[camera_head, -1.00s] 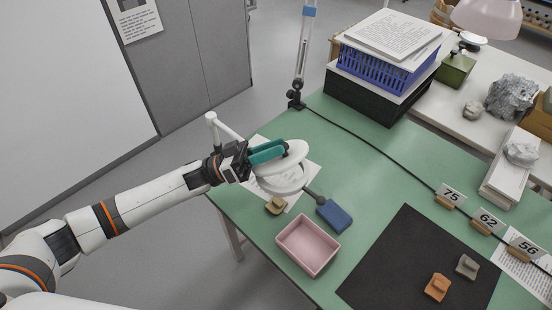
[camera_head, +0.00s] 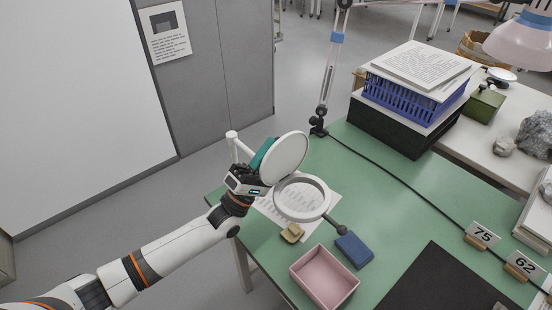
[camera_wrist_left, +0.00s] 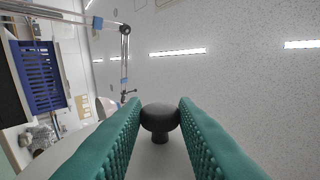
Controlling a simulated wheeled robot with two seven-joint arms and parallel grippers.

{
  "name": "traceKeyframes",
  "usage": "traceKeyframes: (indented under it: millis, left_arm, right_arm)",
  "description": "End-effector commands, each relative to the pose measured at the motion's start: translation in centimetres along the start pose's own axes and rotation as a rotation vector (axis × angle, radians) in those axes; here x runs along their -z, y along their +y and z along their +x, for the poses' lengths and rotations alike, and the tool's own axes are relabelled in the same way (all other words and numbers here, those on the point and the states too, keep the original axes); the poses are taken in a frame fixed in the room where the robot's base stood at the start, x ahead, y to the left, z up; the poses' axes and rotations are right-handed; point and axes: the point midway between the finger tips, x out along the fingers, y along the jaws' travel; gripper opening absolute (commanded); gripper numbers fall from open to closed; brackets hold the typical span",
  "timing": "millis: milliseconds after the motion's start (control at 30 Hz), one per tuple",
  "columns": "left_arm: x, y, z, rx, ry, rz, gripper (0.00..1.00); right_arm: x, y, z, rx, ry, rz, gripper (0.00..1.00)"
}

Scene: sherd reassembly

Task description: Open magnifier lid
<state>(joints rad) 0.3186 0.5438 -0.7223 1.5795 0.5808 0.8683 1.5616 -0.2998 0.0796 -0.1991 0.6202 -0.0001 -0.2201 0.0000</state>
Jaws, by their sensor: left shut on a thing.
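The magnifier (camera_head: 302,197) stands at the table's left end, its grey ring over a printed sheet. Its round white lid (camera_head: 286,158) is tilted up steeply, away from the ring. My left gripper (camera_head: 262,156) is at the far left side of the lid, partly hidden behind it. In the left wrist view, a dark round knob (camera_wrist_left: 160,117) on the pale lid surface (camera_wrist_left: 160,160) sits between the teal fingers, which are shut on it. My right gripper is not in view.
A pink tray (camera_head: 324,278), a blue block (camera_head: 354,250) and a small tan piece (camera_head: 292,233) lie near the magnifier. A black mat (camera_head: 425,285) lies to the right. A blue basket (camera_head: 415,95) stands at the back. The green table (camera_head: 375,195) has free room in the middle.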

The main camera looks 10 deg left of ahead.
Motion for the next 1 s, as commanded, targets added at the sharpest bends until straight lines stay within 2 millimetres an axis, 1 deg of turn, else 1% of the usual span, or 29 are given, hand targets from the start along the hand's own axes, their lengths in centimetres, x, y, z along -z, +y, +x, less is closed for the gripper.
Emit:
traceKeyframes:
  millis: [67,200,500,1000]
  left_arm:
    - [-0.4,0.3,-0.3,0.001,-0.046,-0.045,0.00]
    - [-1.2,0.5,-0.5,0.000,-0.048,-0.045,0.00]
    - [-2.0,0.9,-0.9,-0.003,-0.114,-0.110,0.00]
    - [-2.1,1.2,-1.2,-0.010,-0.141,-0.137,0.00]
  right_arm:
    - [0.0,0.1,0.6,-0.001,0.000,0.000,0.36]
    - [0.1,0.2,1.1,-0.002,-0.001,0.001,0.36]
    - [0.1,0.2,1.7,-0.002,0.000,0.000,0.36]
    - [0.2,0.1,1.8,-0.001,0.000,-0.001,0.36]
